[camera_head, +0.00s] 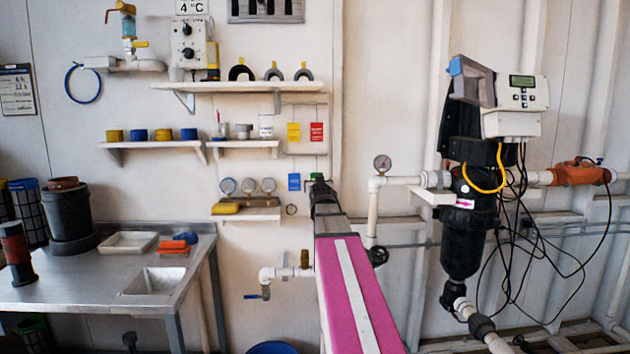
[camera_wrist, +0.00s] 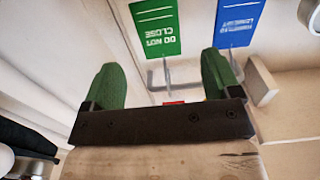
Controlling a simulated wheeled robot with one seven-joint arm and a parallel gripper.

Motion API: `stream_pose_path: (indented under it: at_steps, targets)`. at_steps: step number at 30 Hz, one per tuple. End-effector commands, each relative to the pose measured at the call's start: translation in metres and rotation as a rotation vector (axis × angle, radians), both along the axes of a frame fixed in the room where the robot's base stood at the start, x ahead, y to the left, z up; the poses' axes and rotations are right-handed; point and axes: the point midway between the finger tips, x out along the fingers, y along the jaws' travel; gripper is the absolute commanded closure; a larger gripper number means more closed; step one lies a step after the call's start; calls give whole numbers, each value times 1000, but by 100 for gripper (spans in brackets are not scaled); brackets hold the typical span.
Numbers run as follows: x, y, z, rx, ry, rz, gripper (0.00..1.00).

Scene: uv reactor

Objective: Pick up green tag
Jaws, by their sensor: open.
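The green tag (camera_wrist: 155,27) with white lettering, upside down in the wrist view, is at the top centre, beyond my fingertips. A thin grey hook (camera_wrist: 167,74) shows at its lower edge, between the fingers. My gripper (camera_wrist: 160,70) is open and empty, its two green fingers spread apart on either side of the hook. In the head view my gripper (camera_head: 318,181) is at the wall, right of the blue tag (camera_head: 294,182). There it hides most or all of the green tag; I cannot tell whether the green seen is finger or tag.
The blue tag also hangs close beside the green one in the wrist view (camera_wrist: 239,20). A yellow tag (camera_head: 293,132) and a red tag (camera_head: 316,132) hang higher on the wall. A small shelf (camera_head: 246,214) is at left; a pipe with a gauge (camera_head: 382,164) is at right.

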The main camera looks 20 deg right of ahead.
Motion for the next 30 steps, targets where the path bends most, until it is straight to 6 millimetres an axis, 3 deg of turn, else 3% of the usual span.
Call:
stream_pose_path:
  at_steps: [1,8,18,26,29,30]
  targets:
    - [11,-3,1,0,0,0,17]
    - [24,-7,0,0,0,0,17]
    - [66,-19,3,0,1,0,17]
    - [68,-19,2,0,1,0,17]
    - [68,-19,2,0,1,0,43]
    - [68,-19,2,0,1,0,56]
